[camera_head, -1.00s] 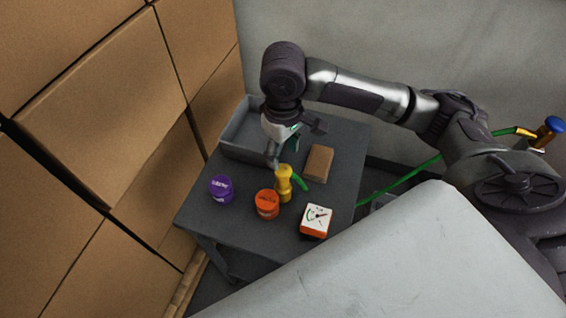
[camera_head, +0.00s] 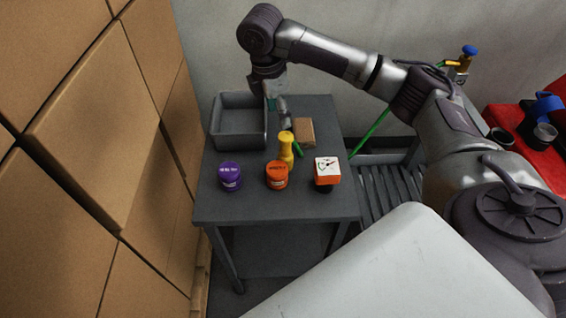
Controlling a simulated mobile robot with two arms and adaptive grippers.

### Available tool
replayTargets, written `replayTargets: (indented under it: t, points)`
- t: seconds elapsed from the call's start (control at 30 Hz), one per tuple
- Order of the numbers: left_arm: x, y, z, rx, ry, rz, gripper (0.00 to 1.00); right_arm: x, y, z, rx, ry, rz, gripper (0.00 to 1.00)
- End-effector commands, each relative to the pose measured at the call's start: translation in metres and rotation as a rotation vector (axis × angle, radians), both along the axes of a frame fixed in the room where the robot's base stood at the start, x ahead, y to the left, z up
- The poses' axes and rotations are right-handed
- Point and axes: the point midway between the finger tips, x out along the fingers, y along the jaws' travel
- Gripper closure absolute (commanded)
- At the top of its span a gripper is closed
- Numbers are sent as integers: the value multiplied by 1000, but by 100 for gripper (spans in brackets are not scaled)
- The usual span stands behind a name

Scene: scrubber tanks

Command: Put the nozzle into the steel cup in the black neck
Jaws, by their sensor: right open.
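The yellow nozzle (camera_head: 286,151) stands upright on the grey table (camera_head: 270,208), with green hose showing just behind it. My right gripper (camera_head: 284,116) is open and empty, just behind and above the nozzle's top; the small size hides whether they touch. On the red surface at the far right are a dark round opening (camera_head: 501,138) and a grey cup-like piece (camera_head: 543,134) below a blue part. I cannot tell which of them is the steel cup in the black neck. My left gripper is out of view.
A purple tub (camera_head: 231,175), an orange tub (camera_head: 277,174) and a gauge box (camera_head: 327,170) stand near the nozzle. Behind are a grey bin (camera_head: 238,122) and a brown block (camera_head: 304,131). Cardboard boxes (camera_head: 90,130) wall the left. The table's front is clear.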

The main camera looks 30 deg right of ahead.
Motion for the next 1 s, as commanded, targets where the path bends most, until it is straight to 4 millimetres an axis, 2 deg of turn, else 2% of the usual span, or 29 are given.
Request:
replayTargets:
  t: [0.1,0.27,0.4,0.63,0.83,1.0]
  points:
    - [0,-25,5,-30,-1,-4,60,-2,-4,-21,-2,5,0,40]
    - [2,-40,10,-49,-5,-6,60,-3,-9,-52,-1,5,-1,40]
    - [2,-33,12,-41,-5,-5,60,-3,-11,-71,-1,3,-1,40]
    - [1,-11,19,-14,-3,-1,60,-4,-13,-87,-2,3,0,40]
    - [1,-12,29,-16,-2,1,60,-5,-17,-118,-2,3,0,40]
    - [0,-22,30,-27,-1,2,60,-5,-19,-129,-1,0,0,40]
